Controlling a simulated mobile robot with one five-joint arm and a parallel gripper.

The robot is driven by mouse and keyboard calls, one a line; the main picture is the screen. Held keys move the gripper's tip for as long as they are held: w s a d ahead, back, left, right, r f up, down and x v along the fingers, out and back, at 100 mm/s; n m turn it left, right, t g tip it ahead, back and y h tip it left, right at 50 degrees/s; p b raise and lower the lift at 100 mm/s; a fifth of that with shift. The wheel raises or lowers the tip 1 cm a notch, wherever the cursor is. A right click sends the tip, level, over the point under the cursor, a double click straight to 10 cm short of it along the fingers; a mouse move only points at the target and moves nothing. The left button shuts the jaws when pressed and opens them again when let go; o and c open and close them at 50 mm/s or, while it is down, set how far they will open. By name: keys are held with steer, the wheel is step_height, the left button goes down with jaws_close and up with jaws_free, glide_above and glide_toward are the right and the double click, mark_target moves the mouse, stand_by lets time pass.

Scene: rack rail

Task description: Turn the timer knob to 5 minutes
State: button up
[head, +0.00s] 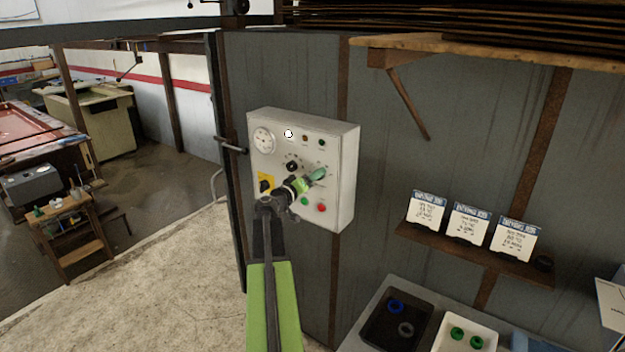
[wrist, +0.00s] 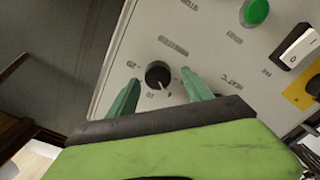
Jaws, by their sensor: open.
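The timer knob (wrist: 158,75) is small, round and black, with a white pointer line aimed toward the bottom of the wrist view, slightly right. Printed numbers surround it, some too blurred to read. My gripper (wrist: 160,77) is open, its two green fingers on either side of the knob with a gap visible on each side. I cannot tell how deep the fingertips reach. In the head view my gripper (head: 317,176) is in front of the right half of the control panel (head: 343,190) and hides the timer knob.
The panel also has a dial gauge (head: 263,140), another black knob (head: 291,165), a black switch on a yellow plate (head: 265,184), a green button (wrist: 255,12) and a red button (head: 321,208). A shelf with cards (head: 468,224) and trays (head: 467,335) stand to the right.

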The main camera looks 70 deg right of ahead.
steer(key=shift+d, duration=0.15)
steer(key=shift+s, duration=0.1)
jaws_close()
steer(key=shift+n, duration=0.3)
jaws_free()
